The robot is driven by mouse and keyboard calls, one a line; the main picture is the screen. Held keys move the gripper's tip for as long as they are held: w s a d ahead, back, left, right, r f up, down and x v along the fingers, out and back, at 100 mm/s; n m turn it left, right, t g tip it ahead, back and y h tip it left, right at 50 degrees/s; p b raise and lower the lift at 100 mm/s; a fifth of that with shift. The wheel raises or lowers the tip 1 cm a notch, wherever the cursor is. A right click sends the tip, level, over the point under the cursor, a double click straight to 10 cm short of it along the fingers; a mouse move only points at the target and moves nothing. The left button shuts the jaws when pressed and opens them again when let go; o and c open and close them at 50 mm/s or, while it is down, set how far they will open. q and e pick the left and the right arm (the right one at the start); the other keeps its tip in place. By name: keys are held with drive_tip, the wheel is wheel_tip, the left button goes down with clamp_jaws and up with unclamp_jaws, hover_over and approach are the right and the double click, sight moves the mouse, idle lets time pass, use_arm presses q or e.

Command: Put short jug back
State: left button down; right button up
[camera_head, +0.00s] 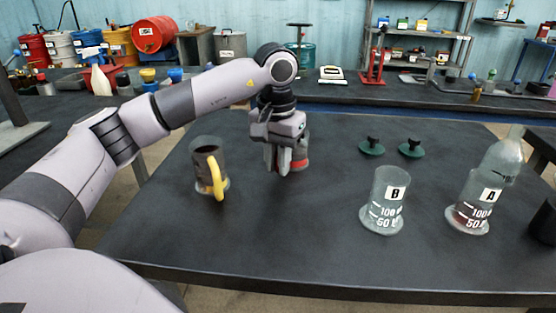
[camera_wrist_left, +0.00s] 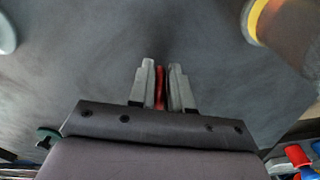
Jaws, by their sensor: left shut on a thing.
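My left gripper (camera_head: 276,166) points down over the middle of the dark table. Its fingers are shut on a thin red part, which shows between them in the left wrist view (camera_wrist_left: 160,86). In the head view a small grey jug with red on it (camera_head: 301,160) sits right behind the fingers, mostly hidden by them. It looks upright, at or close to the table top; I cannot tell if it touches. A taller grey jug with a yellow handle (camera_head: 207,160) stands upright to the left, apart from the gripper. My right gripper is not in view.
Glass vessel B (camera_head: 388,210) and vessel A (camera_head: 472,212), with dark liquid low inside, stand at the right. Two green lids (camera_head: 371,148) lie behind them. A black cylinder (camera_head: 545,220) is at the right edge. The table's front middle is clear.

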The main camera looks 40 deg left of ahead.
use_arm(q)
drive_tip(key=c, duration=1.1)
unclamp_jaws()
drive_tip(key=shift+o, duration=0.2)
wheel_tip(320, 180, up, 12)
drive_tip(key=p, duration=0.2)
drive_tip(key=shift+s, duration=0.3)
drive_tip(key=shift+d+r, duration=0.1)
